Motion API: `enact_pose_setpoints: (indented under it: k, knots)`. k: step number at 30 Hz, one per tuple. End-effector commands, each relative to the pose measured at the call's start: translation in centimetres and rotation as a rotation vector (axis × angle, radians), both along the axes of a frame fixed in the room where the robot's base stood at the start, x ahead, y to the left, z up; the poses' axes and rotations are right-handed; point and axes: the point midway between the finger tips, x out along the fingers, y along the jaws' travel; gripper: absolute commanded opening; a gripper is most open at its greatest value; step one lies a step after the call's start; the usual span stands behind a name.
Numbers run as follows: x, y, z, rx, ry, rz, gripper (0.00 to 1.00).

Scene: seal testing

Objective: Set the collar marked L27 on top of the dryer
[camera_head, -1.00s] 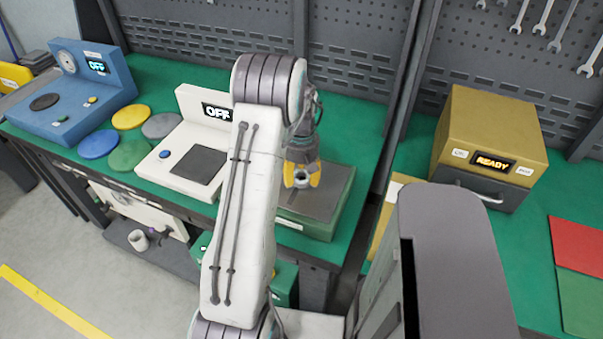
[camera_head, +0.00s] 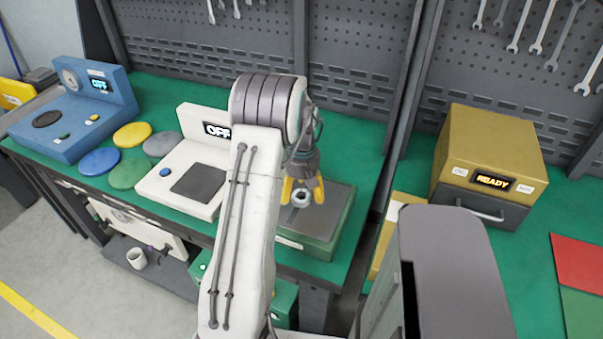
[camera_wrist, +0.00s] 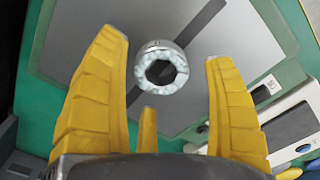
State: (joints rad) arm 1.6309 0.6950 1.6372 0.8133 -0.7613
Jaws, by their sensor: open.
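The collar is a small silvery ring (camera_head: 303,197) with a dark hole. It appears to rest on the grey top of a low green box (camera_head: 338,213); I cannot read any mark on it. In the wrist view the ring (camera_wrist: 161,74) lies between the yellow fingers, with a gap on each side. My gripper (camera_head: 303,190) is open just above and around it, and its wrist view (camera_wrist: 170,75) shows the fingers apart. A gold cabinet (camera_head: 515,150) with a READY display stands at right; I cannot tell which unit is the dryer.
A white OFF device (camera_head: 180,188) and a blue OFF device (camera_head: 70,125) stand left on the green bench, with several coloured discs, including a yellow one (camera_head: 132,135), between. Red (camera_head: 580,260) and green sheets lie at right. The gold cabinet's top looks clear.

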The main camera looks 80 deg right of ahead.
Motion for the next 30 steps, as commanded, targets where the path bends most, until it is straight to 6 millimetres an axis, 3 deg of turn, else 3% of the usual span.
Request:
enact_pose_setpoints:
  k: [15,21,30]
  knots:
    - [0.1,-0.1,8.2,-0.004,0.0,0.0,0.76]
    - [0.1,-0.1,10.0,-0.001,0.0,0.0,0.76]
    - [0.5,0.1,10.9,-0.001,0.0,0.006,0.76]
